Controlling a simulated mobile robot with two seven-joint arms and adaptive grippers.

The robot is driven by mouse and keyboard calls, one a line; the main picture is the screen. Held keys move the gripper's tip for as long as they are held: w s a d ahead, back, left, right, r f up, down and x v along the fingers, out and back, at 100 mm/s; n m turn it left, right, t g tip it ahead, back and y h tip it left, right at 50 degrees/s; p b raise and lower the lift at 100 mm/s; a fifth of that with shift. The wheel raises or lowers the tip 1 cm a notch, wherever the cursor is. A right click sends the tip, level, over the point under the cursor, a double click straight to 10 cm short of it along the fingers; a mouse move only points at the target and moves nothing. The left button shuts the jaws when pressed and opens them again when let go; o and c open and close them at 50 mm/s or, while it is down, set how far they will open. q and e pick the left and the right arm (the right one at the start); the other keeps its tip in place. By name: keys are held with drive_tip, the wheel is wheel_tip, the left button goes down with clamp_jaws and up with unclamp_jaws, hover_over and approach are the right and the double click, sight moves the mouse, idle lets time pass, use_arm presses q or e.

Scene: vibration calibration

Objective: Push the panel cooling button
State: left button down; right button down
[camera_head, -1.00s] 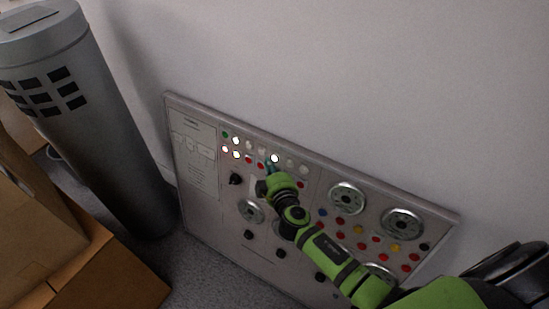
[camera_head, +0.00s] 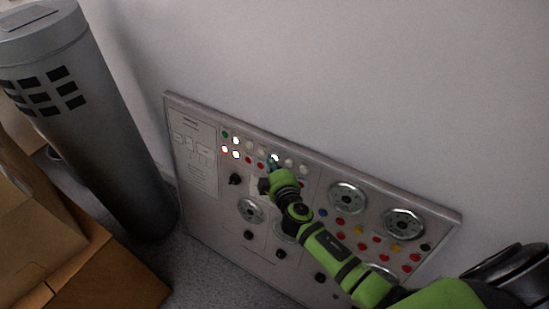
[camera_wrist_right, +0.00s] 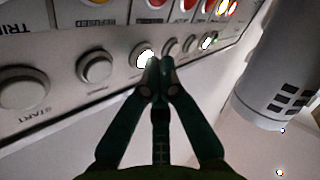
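The grey control panel (camera_head: 205,205) leans against the wall, with rows of round buttons along its top. Which button is the cooling one cannot be read from the labels. My right gripper (camera_head: 272,163) is at the upper button rows, beside a lit white button (camera_head: 275,157). In the right wrist view my gripper's dark green fingers (camera_wrist_right: 160,63) are shut with their tips together and nothing between them. The tips overlap the edge of the lit white button (camera_wrist_right: 145,56); contact cannot be told. My left gripper is not in view.
A grey cylinder (camera_head: 105,130) with dark square openings stands left of the panel. Cardboard boxes (camera_head: 110,275) are at the lower left. In the right wrist view an unlit button (camera_wrist_right: 95,68) and a larger START button (camera_wrist_right: 24,92) sit to the left. Dials (camera_head: 347,198) are on the panel's right.

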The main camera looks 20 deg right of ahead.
drive_tip(key=shift+w+d, duration=0.15)
idle(0.3)
drive_tip(key=shift+s+a+r, duration=0.15)
drive_tip(key=shift+s+a, duration=0.35)
drive_tip(key=shift+a, duration=0.1)
drive_tip(key=shift+s+a+r, duration=0.25)
drive_tip(key=shift+s+a, duration=0.5)
drive_tip(key=shift+a, duration=0.25)
drive_tip(key=shift+s+a+r, duration=0.25)
drive_tip(key=shift+s+a, duration=0.5)
drive_tip(key=shift+a, duration=0.2)
drive_tip(key=shift+f, duration=0.1)
